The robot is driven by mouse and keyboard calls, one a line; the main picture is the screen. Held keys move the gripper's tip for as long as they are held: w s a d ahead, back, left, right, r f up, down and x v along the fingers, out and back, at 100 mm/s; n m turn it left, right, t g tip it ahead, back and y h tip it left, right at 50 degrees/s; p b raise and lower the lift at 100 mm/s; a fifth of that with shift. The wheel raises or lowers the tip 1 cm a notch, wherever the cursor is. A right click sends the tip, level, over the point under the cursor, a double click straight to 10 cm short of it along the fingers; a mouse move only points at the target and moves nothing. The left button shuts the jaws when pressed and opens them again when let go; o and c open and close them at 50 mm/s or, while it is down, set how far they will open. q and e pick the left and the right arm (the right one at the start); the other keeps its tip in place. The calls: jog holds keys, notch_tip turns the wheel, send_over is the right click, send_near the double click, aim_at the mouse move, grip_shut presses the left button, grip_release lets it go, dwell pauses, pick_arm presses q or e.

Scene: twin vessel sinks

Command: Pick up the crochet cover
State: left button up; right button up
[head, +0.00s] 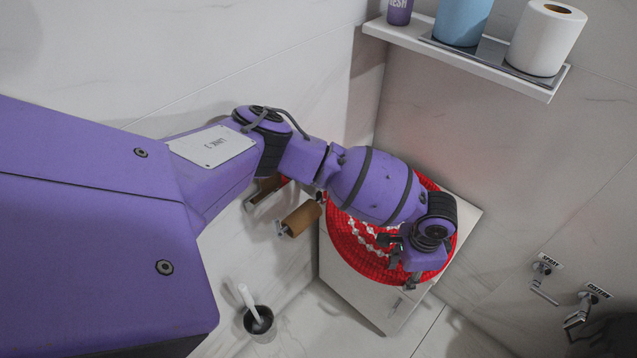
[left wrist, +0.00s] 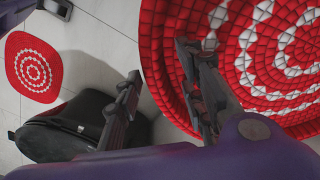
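The red crochet cover (head: 367,262) with rings of white beads lies on top of a white box-like fixture, partly hidden under my left arm. It also fills the upper right of the left wrist view (left wrist: 262,62). My left gripper (head: 402,268) is over the cover's front part in the head view. In the left wrist view its two fingers (left wrist: 165,100) are spread apart, one over the cover's edge and one outside it. Nothing shows held between them. Whether a finger touches the cover cannot be told. My right gripper is not clearly seen in either view.
A shelf (head: 470,52) with rolls is above. A brown roll (head: 302,218) on a wall holder and a toilet brush pot (head: 260,320) are left of the fixture. Wall taps (head: 545,278) are at right. A second red-white round piece (left wrist: 33,68) lies on the floor.

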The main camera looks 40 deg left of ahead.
pick_arm(q)
jog(key=shift+w+r, duration=0.1)
grip_shut()
